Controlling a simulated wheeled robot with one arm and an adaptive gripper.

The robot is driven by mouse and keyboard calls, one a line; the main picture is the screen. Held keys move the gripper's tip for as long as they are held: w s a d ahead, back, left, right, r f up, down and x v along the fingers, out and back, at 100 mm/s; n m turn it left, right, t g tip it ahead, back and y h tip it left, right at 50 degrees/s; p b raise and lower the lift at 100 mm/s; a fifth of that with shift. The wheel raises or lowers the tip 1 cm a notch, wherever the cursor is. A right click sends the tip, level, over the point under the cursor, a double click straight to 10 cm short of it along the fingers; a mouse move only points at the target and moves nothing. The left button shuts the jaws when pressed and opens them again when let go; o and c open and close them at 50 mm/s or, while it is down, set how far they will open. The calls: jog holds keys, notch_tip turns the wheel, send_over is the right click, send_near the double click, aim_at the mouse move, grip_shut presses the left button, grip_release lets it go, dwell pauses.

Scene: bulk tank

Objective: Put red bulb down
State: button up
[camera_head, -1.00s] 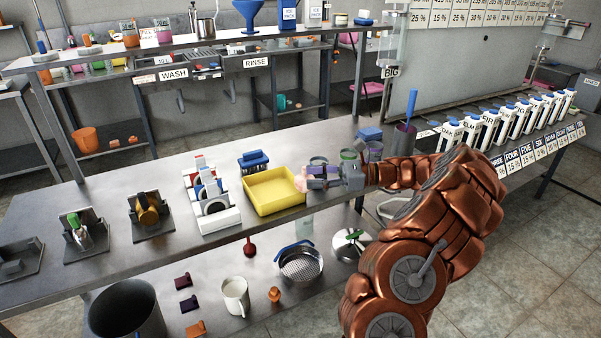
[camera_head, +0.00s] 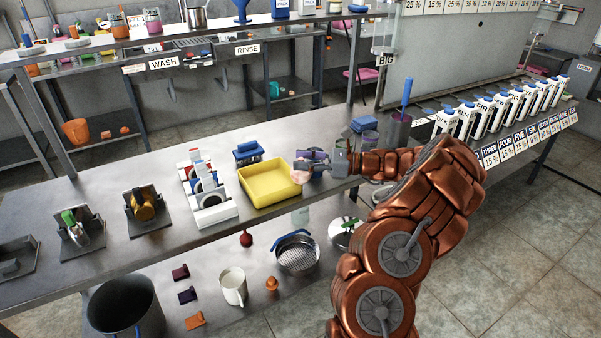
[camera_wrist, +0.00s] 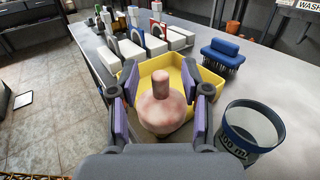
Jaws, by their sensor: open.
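A pinkish-red mottled bulb with a short neck (camera_wrist: 162,108) stands neck up between my gripper's purple-padded fingers in the wrist view. My gripper (camera_wrist: 162,82) is open around it, with a gap showing at the pads. In the head view my gripper (camera_head: 314,166) is low over the steel bench, and the bulb (camera_head: 300,174) shows pale pink beside the right corner of the yellow tray (camera_head: 247,193). I cannot tell whether its base touches the bench. A separate dark red bulb (camera_head: 246,240) lies on the lower shelf.
A blue-rimmed glass beaker (camera_wrist: 252,128) stands close right of my gripper in the wrist view. A blue brush (camera_wrist: 222,50) is behind the tray. A white rack (camera_head: 215,214) stands left of the tray. The bench's front edge is near.

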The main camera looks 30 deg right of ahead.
jog(key=shift+w+a, duration=0.3)
jog(key=shift+a, duration=0.05)
jog(key=shift+c, duration=0.4)
grip_shut()
